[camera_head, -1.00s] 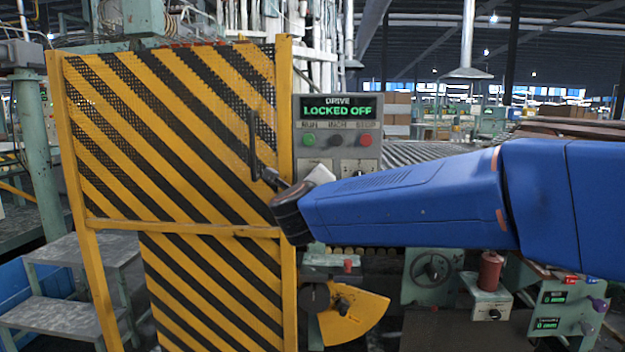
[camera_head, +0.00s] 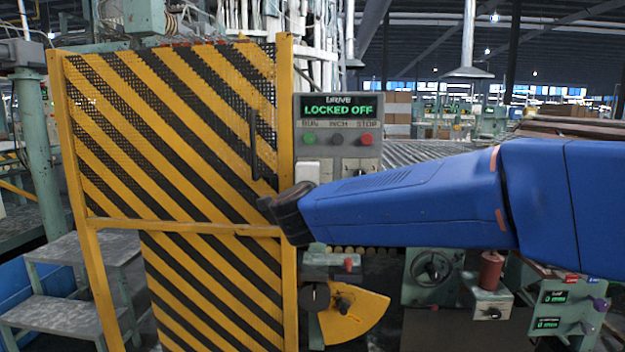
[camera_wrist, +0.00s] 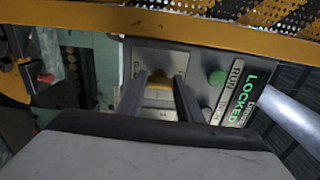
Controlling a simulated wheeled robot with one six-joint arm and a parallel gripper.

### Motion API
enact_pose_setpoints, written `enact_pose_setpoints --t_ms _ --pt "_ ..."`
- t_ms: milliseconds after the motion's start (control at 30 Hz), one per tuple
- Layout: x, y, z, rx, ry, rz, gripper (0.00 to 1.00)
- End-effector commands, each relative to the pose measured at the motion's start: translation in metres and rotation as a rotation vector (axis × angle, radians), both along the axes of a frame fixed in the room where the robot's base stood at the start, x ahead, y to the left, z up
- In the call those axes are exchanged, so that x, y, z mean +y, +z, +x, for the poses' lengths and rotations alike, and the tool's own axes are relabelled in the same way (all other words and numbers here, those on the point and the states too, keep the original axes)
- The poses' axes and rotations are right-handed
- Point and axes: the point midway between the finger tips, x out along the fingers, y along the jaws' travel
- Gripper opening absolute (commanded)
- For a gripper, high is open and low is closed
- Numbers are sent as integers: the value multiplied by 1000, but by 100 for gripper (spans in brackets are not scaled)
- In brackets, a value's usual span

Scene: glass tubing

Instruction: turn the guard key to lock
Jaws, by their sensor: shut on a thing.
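A yellow guard key (camera_wrist: 160,82) stands on a grey key plate (camera_wrist: 152,57) in the wrist view. My gripper (camera_wrist: 161,80) has its two dark fingers on either side of the key, shut on it. The fingers hide part of the key and the markings around it. In the head view my gripper (camera_head: 283,208) is at the lower left of the grey drive panel (camera_head: 331,152), by the guard post, and the key is hidden there. The panel's display (camera_head: 338,107) reads "DRIVE LOCKED OFF" in green.
The black-and-yellow striped guard gate (camera_head: 175,130) with a dark handle (camera_head: 253,145) stands left of the panel. Its yellow post (camera_head: 286,120) is close to my gripper. Green (camera_head: 310,139) and red (camera_head: 365,139) buttons sit above my arm. A yellow quadrant plate (camera_head: 360,315) is below.

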Motion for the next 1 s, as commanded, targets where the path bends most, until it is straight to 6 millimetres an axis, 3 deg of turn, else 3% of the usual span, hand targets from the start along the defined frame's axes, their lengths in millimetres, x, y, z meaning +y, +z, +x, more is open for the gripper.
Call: enact_pose_setpoints --t_ms 567,600,667,1000 --pt "1 -2 0 3 1 -34 10" --pt "1 -2 0 3 1 -34 38" --pt "1 -2 0 3 1 -34 52" --pt "0 0 -2 2 1 -32 52"
